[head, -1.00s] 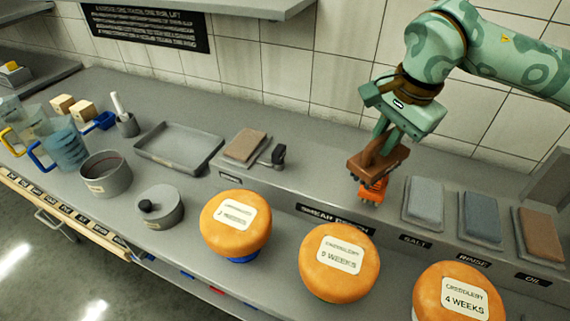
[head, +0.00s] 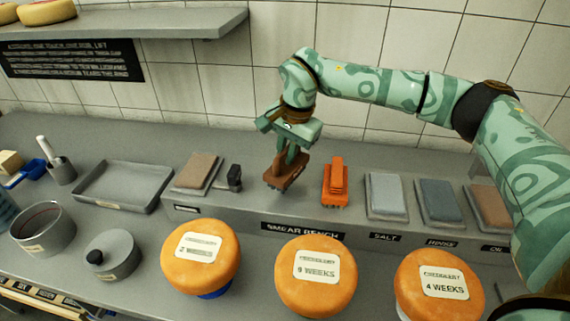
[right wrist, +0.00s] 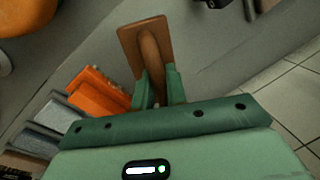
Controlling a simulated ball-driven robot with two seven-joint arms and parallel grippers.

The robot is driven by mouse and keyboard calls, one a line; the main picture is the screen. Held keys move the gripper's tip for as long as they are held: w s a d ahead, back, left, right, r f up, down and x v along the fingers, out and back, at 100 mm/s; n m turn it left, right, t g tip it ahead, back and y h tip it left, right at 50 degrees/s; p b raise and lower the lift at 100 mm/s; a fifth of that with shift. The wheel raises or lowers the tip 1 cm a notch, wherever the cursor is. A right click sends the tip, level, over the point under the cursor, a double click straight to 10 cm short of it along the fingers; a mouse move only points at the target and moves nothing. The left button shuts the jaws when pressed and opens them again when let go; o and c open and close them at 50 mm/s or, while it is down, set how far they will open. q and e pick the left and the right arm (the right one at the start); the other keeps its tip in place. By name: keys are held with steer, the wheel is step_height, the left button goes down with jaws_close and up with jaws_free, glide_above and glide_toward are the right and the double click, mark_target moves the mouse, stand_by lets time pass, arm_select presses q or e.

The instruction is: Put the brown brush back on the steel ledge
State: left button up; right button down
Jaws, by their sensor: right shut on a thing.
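The brown brush (head: 284,174) is in my right gripper (head: 291,152), which is shut on its handle. In the head view it is upright over the steel ledge (head: 250,200), between a dark-handled tool on the left and an orange brush (head: 335,184) on the right. I cannot tell whether its underside touches the ledge. In the right wrist view the brown brush (right wrist: 143,42) sticks out beyond the fingers of my right gripper (right wrist: 158,88), with the orange brush (right wrist: 97,93) to the left. My left gripper is not in view.
Grey, blue and brown blocks on trays stand right of the orange brush, the grey one (head: 386,194) nearest. A tan block (head: 199,171) and the dark-handled tool (head: 234,178) are on the left. Cheese wheels (head: 315,275) stand in front of the ledge. A tray (head: 122,203) is further left.

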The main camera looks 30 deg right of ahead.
mark_target(293, 166)
steer(key=f, duration=0.3)
steer(key=shift+w+f+b, duration=0.25)
steer(key=shift+f+b, duration=0.1)
steer(key=c, duration=1.4)
jaws_free()
steer(key=shift+f, duration=0.1)
step_height(293, 166, up, 12)
steer(key=s+d+p, duration=0.1)
steer(key=s+p, duration=0.1)
